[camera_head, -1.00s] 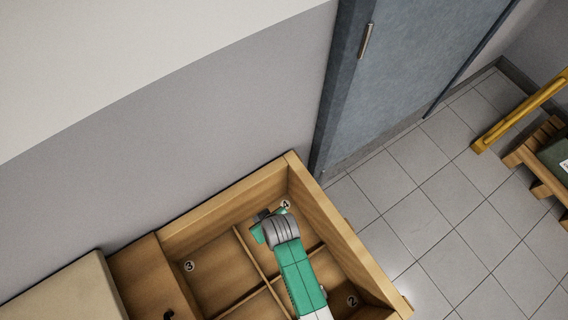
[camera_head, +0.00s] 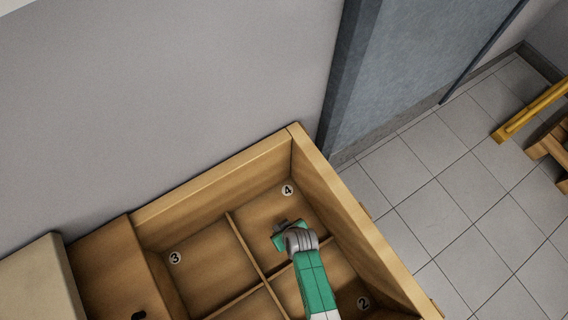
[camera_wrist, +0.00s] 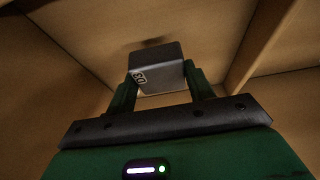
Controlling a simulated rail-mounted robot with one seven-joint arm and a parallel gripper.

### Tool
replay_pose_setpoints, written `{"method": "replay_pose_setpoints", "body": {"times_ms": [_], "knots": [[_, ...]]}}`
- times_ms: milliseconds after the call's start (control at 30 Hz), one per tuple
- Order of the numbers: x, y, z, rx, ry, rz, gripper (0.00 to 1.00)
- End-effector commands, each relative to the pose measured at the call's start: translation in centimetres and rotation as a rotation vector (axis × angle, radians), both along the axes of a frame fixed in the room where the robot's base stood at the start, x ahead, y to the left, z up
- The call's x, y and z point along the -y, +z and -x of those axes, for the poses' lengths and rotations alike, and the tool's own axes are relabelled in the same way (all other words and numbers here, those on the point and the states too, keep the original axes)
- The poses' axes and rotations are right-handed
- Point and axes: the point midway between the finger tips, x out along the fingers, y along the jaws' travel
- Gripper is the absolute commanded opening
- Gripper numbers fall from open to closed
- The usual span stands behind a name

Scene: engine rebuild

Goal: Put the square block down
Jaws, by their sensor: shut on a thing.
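The block sits between the two green fingers in the wrist view. A small shadow shows on the wood just beyond it. In the head view my gripper (camera_head: 283,230) reaches down over the compartment marked 4 of an open wooden box (camera_head: 215,180). Only a little of the block shows there, and whether it touches the floor cannot be told.
Low wooden dividers (camera_head: 246,246) split the box into compartments, with marks 2, 3 and 4 visible. The compartment marked 3 (camera_head: 205,265) looks empty. A high box wall (camera_head: 365,225) stands at the right. A grey door (camera_head: 400,70) and tiled floor lie beyond.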

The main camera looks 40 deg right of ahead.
Motion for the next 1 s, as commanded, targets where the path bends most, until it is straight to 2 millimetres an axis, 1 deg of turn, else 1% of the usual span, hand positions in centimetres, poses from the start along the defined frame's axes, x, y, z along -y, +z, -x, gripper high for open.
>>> {"method": "replay_pose_setpoints", "body": {"times_ms": [100,167,300,367,567,700,733,800,833,1000], "knots": [[0.0,-0.1,-0.1,0.002,0.000,0.000,0.22],[0.0,-0.7,0.0,0.001,0.000,0.000,0.22],[0.0,-3.4,0.0,0.000,-0.001,0.000,0.22],[0.0,-4.0,-0.1,0.001,0.000,0.000,0.22],[0.0,-3.7,-0.1,0.002,0.000,0.000,0.22],[0.0,-4.2,-0.1,0.002,0.000,0.000,0.22],[0.0,-4.1,0.0,0.001,0.000,0.000,0.56],[0.0,-4.0,0.0,0.001,0.000,0.000,0.70],[0.0,-4.0,0.0,0.001,0.000,0.000,0.74],[0.0,-4.0,0.0,0.001,0.000,0.000,0.74]]}}
